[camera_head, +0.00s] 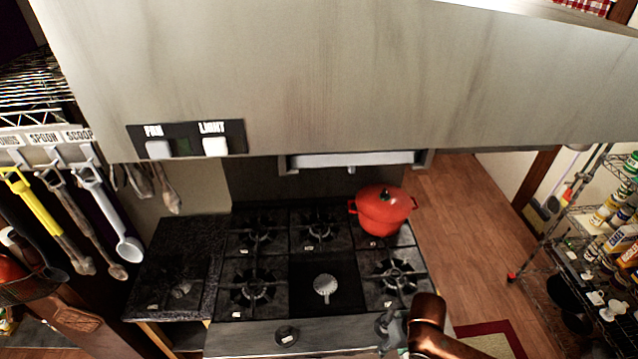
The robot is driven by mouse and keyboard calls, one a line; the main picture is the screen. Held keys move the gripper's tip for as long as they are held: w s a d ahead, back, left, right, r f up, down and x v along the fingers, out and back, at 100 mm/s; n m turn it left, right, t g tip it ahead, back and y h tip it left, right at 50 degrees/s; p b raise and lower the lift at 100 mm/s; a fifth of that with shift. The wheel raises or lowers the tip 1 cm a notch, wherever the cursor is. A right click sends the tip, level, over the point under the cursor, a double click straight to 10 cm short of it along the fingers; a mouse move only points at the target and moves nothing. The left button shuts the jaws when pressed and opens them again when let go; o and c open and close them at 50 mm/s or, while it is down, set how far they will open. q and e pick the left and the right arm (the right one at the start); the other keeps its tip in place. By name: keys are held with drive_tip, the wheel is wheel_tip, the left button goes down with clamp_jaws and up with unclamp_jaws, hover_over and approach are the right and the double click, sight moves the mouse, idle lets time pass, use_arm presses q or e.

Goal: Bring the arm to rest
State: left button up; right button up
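My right arm shows at the bottom, right of centre, as copper-coloured links in front of the stove's right front corner. The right gripper (388,326) seems to be the small grey part beside these links, close to the stove's front panel. Its fingers are too small and too dark to tell whether they are open or shut. I see nothing clearly held in it. My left arm and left gripper are not in view.
The black stove (260,272) carries a red lidded pot (382,211) at its back right. A large metal hood (330,80) hangs above. Utensils (105,215) hang at the left. A wire shelf (590,255) stands at the right, with open wooden floor (465,220) between.

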drive_tip(key=s+d+f+m+t+h, duration=0.1)
drive_tip(key=s+d+f, duration=0.3)
drive_tip(key=s+d, duration=0.35)
drive_tip(key=s+d+f+m+t+h, duration=0.1)
drive_tip(key=s+d+f+t, duration=0.1)
drive_tip(key=s+d+f, duration=0.4)
wheel_tip(320, 180, down, 38)
drive_tip(key=s+r+n+g+b, duration=0.1)
drive_tip(key=b, duration=1)
use_arm(q)
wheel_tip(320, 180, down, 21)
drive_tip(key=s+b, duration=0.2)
drive_tip(key=b, duration=0.8)
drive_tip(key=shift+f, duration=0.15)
use_arm(e)
drive_tip(key=s+f+g, duration=0.1)
drive_tip(key=s+f, duration=0.9)
drive_tip(key=f, duration=0.4)
drive_tip(key=s+f, duration=1)
drive_tip(key=f, duration=0.5)
drive_tip(key=shift+s+f+n+g, duration=0.25)
drive_tip(key=shift+s+n+g, duration=0.05)
drive_tip(key=shift+n+g, duration=0.1)
